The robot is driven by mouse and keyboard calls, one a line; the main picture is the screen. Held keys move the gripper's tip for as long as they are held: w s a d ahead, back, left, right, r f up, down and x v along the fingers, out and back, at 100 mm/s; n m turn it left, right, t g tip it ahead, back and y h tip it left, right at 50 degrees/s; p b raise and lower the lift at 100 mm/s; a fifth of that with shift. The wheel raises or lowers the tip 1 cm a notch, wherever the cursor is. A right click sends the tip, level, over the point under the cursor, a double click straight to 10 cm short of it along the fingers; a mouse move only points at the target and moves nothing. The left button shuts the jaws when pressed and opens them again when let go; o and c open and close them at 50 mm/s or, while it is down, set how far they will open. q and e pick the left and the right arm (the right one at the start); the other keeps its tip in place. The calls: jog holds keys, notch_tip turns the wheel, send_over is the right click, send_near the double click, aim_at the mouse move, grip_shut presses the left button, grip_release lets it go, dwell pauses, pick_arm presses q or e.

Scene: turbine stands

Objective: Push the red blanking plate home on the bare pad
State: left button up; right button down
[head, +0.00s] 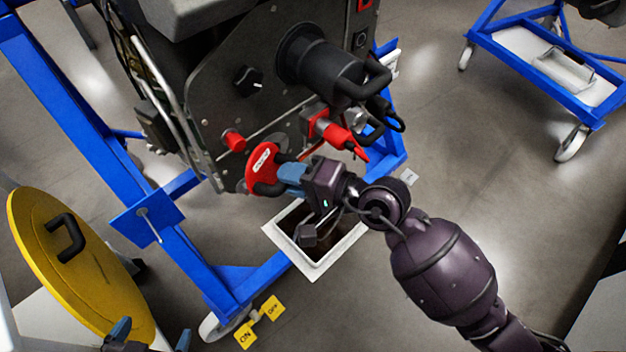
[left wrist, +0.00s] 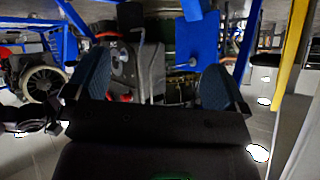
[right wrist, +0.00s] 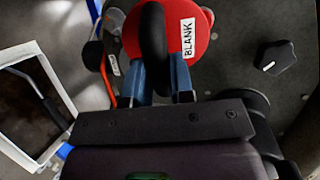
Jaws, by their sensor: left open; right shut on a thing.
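The red blanking plate (head: 262,163) is a round red disc with a white label and a black handle. It lies against the lower part of the dark machine panel (head: 220,110) in the head view; whether it is fully seated I cannot tell. My right gripper (head: 284,178) is shut on its black handle. In the right wrist view the plate (right wrist: 200,35) reads BLANK, and the blue fingers (right wrist: 160,80) clasp the handle. The pad behind the plate is hidden. My left gripper (head: 150,335) is open and empty at the bottom left, away from the panel; its fingers show in the left wrist view (left wrist: 155,85).
A red knob (head: 234,140) and red-handled fitting (head: 335,130) flank the plate. A black cylinder (head: 325,65) juts out above. A white-rimmed tray (head: 318,265) stands below my right gripper. A yellow disc with handle (head: 75,270) is at left. Blue stand beams (head: 130,175) run along the left.

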pick_arm(q)
jog(key=shift+w+d+f+g+b, duration=0.1)
jog(key=shift+d+f+g+b, duration=0.1)
jog(key=shift+f+b, duration=0.7)
jog(key=shift+d+f+g+b, duration=0.1)
jog(key=shift+f+g+b, duration=0.1)
jog(key=shift+f+b, duration=0.7)
pick_arm(e)
jog(key=w+f+m+t+h, duration=0.1)
jog(key=w+f+m+t, duration=0.3)
jog(key=w+f+t, duration=0.2)
jog(key=shift+w+d+f+h, duration=0.2)
jog(key=shift+d+f+h, duration=0.1)
jog(key=shift+f, duration=1.1)
pick_arm(q)
jog(key=shift+f, duration=0.1)
jog(key=shift+p, duration=0.35)
pick_arm(e)
jog(key=shift+w+a, duration=0.1)
